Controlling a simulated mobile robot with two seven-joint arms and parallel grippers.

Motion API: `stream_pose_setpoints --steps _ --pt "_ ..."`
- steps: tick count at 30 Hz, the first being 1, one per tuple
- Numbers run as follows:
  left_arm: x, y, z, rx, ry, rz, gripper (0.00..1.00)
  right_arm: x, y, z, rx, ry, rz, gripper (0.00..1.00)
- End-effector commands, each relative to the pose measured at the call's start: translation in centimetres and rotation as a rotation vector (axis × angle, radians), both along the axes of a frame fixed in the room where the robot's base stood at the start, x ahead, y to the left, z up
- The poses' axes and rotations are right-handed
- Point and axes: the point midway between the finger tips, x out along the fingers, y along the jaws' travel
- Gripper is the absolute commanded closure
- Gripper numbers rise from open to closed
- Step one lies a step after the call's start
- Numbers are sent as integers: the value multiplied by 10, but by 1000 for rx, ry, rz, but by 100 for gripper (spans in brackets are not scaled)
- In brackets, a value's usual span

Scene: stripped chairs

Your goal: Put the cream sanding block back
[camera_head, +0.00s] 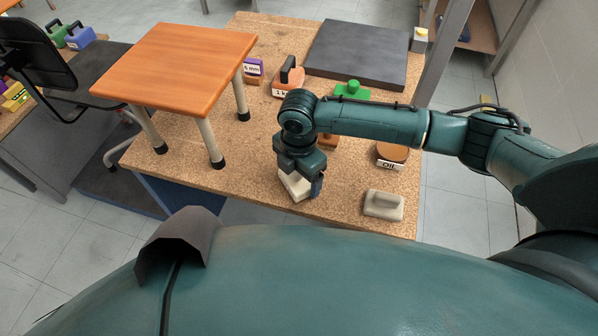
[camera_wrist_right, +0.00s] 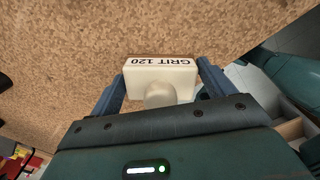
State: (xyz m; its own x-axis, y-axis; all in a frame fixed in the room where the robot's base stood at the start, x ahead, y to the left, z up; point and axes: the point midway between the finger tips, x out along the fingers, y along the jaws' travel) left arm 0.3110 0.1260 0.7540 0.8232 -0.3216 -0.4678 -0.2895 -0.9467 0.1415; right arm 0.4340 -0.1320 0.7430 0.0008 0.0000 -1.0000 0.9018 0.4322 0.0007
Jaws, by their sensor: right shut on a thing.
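A cream sanding block (camera_head: 294,187) is between the fingers of my right gripper (camera_head: 302,182), near the table's front edge. In the right wrist view the block (camera_wrist_right: 162,78) carries an upside-down label reading GRIT 120. It has a rounded knob, and the blue-grey fingers (camera_wrist_right: 160,88) close on its two sides. Bare cork-like tabletop shows beyond it; whether it touches the table I cannot tell. My left gripper is not in view.
The speckled worktable (camera_head: 235,188) bears an orange-topped stool (camera_head: 180,62) at left and a dark slab (camera_head: 357,55) at the back. An orange handled block (camera_head: 288,80), a green piece (camera_head: 352,90) and an OIL container (camera_head: 391,155) stand around my right arm.

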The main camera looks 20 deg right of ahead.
Motion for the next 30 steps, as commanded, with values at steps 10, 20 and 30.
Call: stream_pose_setpoints --steps 10,20,30 --pt "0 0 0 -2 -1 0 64 0 0 0 0 1 0 0" --pt "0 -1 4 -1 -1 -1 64 0 0 22 0 -2 0 0" --pt "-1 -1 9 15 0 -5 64 1 0 94 1 -3 0 0"
